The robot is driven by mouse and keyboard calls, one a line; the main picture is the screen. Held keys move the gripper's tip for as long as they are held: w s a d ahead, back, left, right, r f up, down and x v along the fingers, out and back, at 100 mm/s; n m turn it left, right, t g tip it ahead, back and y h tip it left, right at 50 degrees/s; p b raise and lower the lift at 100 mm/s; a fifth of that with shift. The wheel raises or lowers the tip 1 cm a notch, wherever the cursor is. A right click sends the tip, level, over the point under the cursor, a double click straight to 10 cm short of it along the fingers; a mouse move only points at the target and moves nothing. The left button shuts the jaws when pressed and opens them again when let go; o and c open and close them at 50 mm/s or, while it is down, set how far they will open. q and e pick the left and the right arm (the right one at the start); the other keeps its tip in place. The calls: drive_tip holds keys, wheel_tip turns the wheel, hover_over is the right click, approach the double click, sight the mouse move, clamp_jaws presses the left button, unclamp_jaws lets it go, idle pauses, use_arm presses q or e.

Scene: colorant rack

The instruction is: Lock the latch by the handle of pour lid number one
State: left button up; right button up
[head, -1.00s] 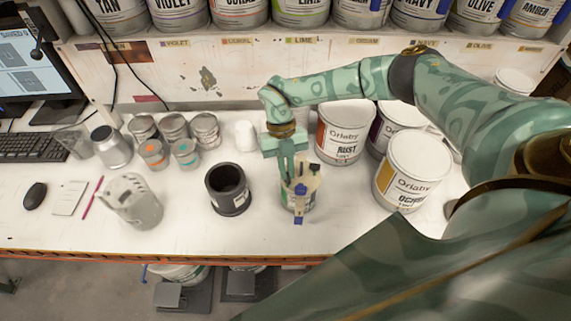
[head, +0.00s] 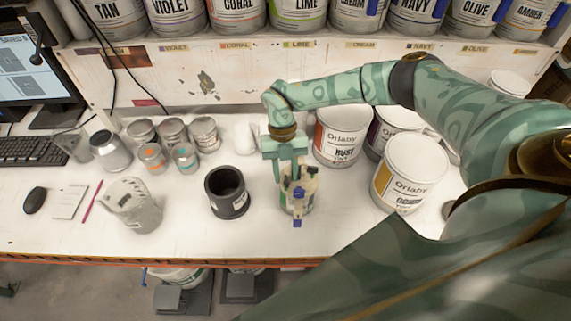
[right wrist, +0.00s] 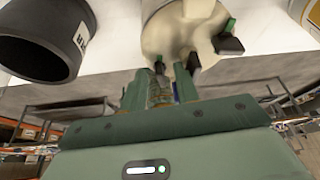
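A can with a cream pour lid (head: 312,183) stands near the front middle of the bench, with a blue part on its front side. The lid also shows in the right wrist view (right wrist: 168,38), with a dark piece and a green piece on its right edge. My right gripper (head: 290,178) points down at this lid from behind. Its fingers (right wrist: 175,68) look spread apart at the lid's near edge; contact with the latch or its handle is not clear. The gripper hides part of the lid. My left gripper is not in view.
A dark open cup (head: 228,192) stands just left of the can. The Rust can (head: 340,138) and Ochre can (head: 408,172) stand to the right. A grey-white container (head: 134,204) and several small tins are at left. The bench front is clear.

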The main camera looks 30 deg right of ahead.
drive_tip(key=b+v, duration=0.2)
drive_tip(key=v, duration=1.4)
drive_tip(key=shift+r, duration=0.2)
drive_tip(key=shift+d+f, duration=0.1)
